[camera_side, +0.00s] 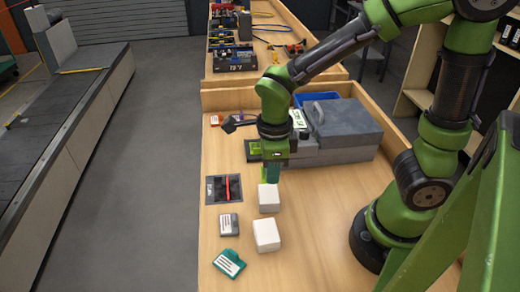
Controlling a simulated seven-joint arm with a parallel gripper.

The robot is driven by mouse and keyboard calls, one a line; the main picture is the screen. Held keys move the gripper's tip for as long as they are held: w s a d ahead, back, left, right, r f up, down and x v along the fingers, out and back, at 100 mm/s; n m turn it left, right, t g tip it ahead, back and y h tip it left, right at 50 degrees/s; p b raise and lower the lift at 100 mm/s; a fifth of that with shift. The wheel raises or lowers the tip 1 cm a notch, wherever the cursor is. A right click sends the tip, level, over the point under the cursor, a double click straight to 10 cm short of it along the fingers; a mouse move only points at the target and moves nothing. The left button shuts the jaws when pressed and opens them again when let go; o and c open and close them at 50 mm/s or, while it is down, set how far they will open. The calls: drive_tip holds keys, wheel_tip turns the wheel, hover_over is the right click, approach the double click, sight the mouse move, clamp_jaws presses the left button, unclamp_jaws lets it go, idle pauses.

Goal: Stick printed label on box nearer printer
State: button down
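A grey printer-like machine (345,125) with a handled lid stands on the wooden bench. Two small white boxes are in front of it: the nearer box (268,198) and the farther box (266,236), apart from each other. My gripper (271,176) points down beside the machine's left end, its tip just above or behind the nearer box. I cannot tell whether it touches that box. The fingers are small and partly merged in view, so their opening and anything between them are unclear. I cannot make out a loose printed label.
Left of the boxes lie a dark tray (214,189) with a red item, a grey labelled block (229,225) and a teal labelled item (229,264). A blue bin (315,98) is behind the machine. The conveyor (60,130) runs at far left, across open floor.

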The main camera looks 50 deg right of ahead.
sight(271, 201)
drive_tip(key=shift+f, duration=2.85)
drive_tip(key=shift+f, duration=0.5)
idle(1.1)
drive_tip(key=c, duration=0.8)
unclamp_jaws()
drive_tip(key=shift+c, duration=0.2)
drive_tip(key=shift+r, duration=0.15)
drive_tip(key=shift+r, duration=3.4)
